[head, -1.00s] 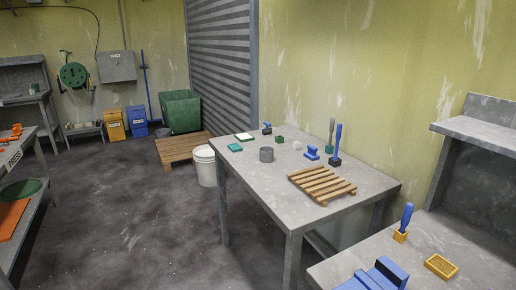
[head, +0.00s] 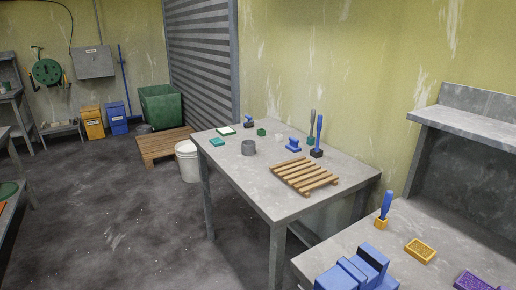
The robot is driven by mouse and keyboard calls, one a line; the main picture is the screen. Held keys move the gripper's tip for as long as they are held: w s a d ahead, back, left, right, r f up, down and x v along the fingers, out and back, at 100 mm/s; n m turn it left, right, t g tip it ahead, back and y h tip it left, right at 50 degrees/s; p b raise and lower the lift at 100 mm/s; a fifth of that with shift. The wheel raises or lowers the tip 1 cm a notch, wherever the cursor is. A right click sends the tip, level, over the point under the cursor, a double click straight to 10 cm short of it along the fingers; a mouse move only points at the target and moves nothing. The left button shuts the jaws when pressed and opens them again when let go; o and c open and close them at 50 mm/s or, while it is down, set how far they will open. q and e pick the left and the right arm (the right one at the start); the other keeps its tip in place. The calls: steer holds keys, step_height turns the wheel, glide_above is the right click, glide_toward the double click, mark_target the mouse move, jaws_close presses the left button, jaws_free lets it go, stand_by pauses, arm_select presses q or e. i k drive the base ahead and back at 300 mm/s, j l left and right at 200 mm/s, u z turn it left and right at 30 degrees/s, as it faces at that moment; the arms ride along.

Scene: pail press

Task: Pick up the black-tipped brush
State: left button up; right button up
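The black-tipped brush (head: 318,136) stands upright on the far grey table (head: 232,178), near its back edge by the wall. It has a blue handle and a dark block-shaped tip at the bottom. A brush with a green base and grey top (head: 311,124) stands just behind it. Another blue-handled brush (head: 384,208), with a yellow tip, stands on the nearer bench at the right. Neither of my grippers is in view.
A blue vise-like object (head: 355,272) and yellow tray (head: 420,251) are on the near bench. A white bucket (head: 187,162) stands left; floor beside it is clear.

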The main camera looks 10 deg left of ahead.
mark_target(319, 124)
steer(key=i+j+z, duration=0.1)
steer(key=i+j, duration=0.3)
steer(key=i+j+z, duration=0.1)
steer(key=i+j, duration=0.25)
steer(key=j, duration=0.15)
steer(key=i+j+z, duration=0.15)
steer(key=i+j, duration=0.2)
steer(key=j, duration=0.1)
